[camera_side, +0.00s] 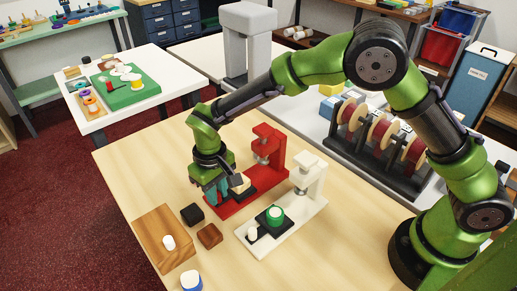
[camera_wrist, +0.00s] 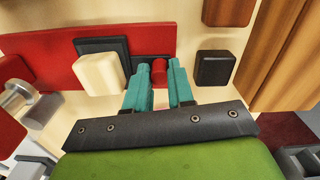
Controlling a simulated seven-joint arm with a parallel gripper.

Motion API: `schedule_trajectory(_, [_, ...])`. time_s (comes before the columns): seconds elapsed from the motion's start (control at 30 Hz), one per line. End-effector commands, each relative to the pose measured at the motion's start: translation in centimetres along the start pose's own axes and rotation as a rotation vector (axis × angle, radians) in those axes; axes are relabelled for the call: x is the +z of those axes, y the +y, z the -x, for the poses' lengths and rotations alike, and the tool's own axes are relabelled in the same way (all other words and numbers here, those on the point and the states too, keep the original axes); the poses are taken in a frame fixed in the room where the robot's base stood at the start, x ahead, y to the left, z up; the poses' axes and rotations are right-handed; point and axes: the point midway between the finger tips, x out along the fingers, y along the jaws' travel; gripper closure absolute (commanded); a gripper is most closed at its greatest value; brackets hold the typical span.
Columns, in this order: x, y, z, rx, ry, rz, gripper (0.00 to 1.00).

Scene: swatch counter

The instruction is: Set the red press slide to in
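The red press (camera_side: 268,165) stands on the wooden counter; its red base also fills the upper left of the wrist view (camera_wrist: 45,58). Its black slide (camera_wrist: 92,44) sits on the base, with a cream block (camera_wrist: 98,74) on it and a small red knob (camera_wrist: 159,70) at the end. In the wrist view the block lies apart from the press head, which is at far left. My gripper (camera_wrist: 161,84) is low over the knob end, its teal fingers on either side of the red knob. A narrow gap shows on the right; contact on the left is unclear.
A white press (camera_side: 300,205) with a green piece (camera_side: 275,213) and white knob stands close in front. Black (camera_side: 192,214) and brown (camera_side: 210,236) blocks and a wooden block (camera_side: 165,240) with a white knob lie to the left. A blue-and-white round piece (camera_side: 191,281) is nearer.

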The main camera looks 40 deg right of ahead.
Motion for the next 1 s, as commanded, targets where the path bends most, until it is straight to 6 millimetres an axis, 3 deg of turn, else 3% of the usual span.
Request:
schedule_trajectory(0.03, [0.0,0.0,0.0,0.0,0.0,0.0,0.86])
schedule_trajectory(0.13, [0.0,0.0,0.0,0.0,0.0,0.0,1.0])
schedule_trajectory(0.43, [0.0,0.3,0.1,0.0,0.0,-0.001,1.0])
schedule_trajectory(0.7, [0.6,4.0,0.1,0.001,0.0,-0.002,1.0])
schedule_trajectory(1.0, [0.6,4.2,0.1,0.0,0.003,0.001,1.0])
